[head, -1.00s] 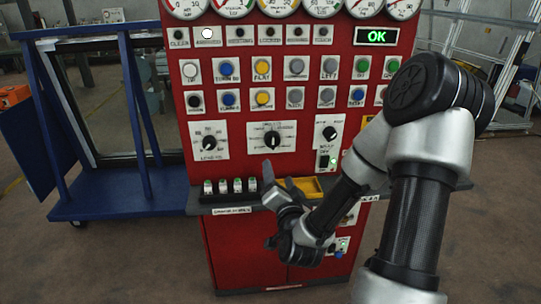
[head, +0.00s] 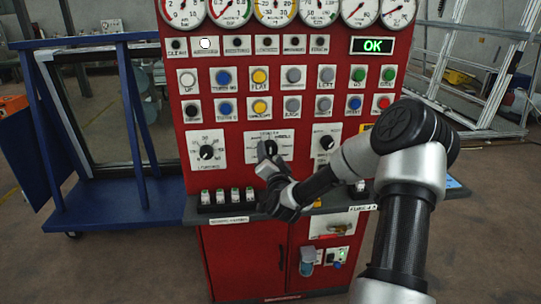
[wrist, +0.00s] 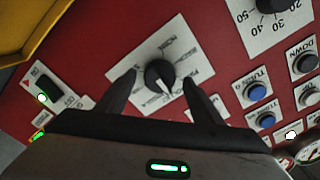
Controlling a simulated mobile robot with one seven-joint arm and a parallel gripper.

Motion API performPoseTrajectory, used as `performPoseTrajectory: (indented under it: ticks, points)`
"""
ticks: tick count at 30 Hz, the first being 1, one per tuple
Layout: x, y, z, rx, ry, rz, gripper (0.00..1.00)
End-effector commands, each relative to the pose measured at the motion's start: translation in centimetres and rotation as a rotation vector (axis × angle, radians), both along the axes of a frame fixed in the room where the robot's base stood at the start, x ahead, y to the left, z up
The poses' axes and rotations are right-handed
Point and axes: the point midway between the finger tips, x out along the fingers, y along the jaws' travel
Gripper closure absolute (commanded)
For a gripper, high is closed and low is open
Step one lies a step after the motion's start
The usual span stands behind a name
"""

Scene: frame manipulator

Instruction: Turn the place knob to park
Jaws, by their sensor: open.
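A black rotary knob (wrist: 158,74) sits at the middle of a white dial plate (wrist: 187,58) in the wrist view. Its white pointer line faces down and slightly right there; the words around it are too small to read surely. It is the centre dial of the red panel in the head view, where my gripper partly hides its knob and plate (head: 285,143). My gripper (head: 269,153) is open in front of it. In the wrist view the fingers (wrist: 160,79) stand on either side of the knob, apart from it.
Other knobs flank the centre dial: one at left (head: 207,152) and one at right (head: 326,142). Push buttons in rows (head: 260,76) sit above. A grey ledge (head: 275,215) with small switches (head: 235,196) juts out below. A green OK display (head: 373,45) is lit.

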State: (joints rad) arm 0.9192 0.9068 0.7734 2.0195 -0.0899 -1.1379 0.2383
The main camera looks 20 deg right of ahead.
Motion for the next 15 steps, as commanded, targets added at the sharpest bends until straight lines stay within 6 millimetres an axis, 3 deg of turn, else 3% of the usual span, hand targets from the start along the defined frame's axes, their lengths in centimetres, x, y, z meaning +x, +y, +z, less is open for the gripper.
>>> performPoseTrajectory:
  ticks: [4, 13, 15]
  points:
    - [1.06, -0.3, 0.0, 0.001, 0.0, 0.0, 0.39]
    - [1.26, -0.35, 0.0, 0.001, 0.0, 0.001, 0.39]
    - [1.25, -0.35, 0.0, 0.0, 0.0, 0.0, 0.5]
